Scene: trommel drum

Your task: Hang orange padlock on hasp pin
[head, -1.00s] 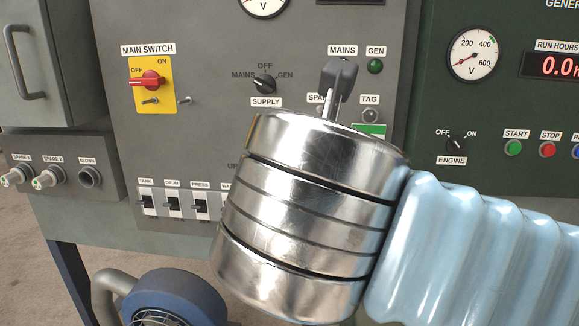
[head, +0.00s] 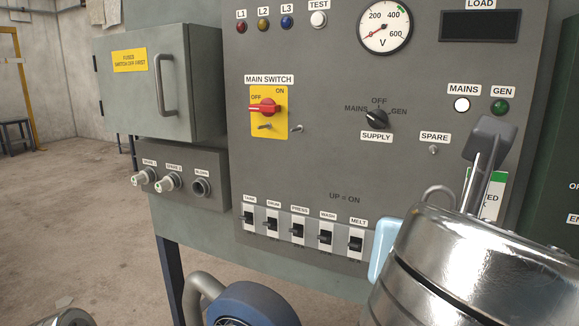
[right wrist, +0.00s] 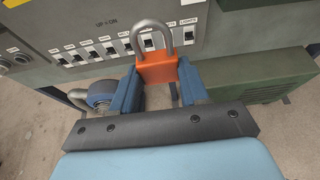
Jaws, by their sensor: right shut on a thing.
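The orange padlock (right wrist: 157,69) is between the two blue fingers of my right gripper (right wrist: 157,86) in the right wrist view, its grey shackle upward and away from me. In the head view my right wrist hides its body; a grey loop (head: 437,190), apparently its shackle, shows above. The main switch (head: 264,107) has a red handle turned to OFF on a yellow plate. A small metal pin (head: 265,127) sticks out low on that plate, and a similar one (head: 297,128) just right of it. I cannot tell which is the hasp pin. Both are bare. My left gripper is out of view.
A row of breaker switches (head: 299,230) lies below the main switch. A grey fuse cabinet (head: 140,85) with a bar handle projects at the left, above a socket box (head: 180,175). A green-edged tag (head: 487,195) hangs behind my right wrist. A blue motor (head: 250,303) stands below.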

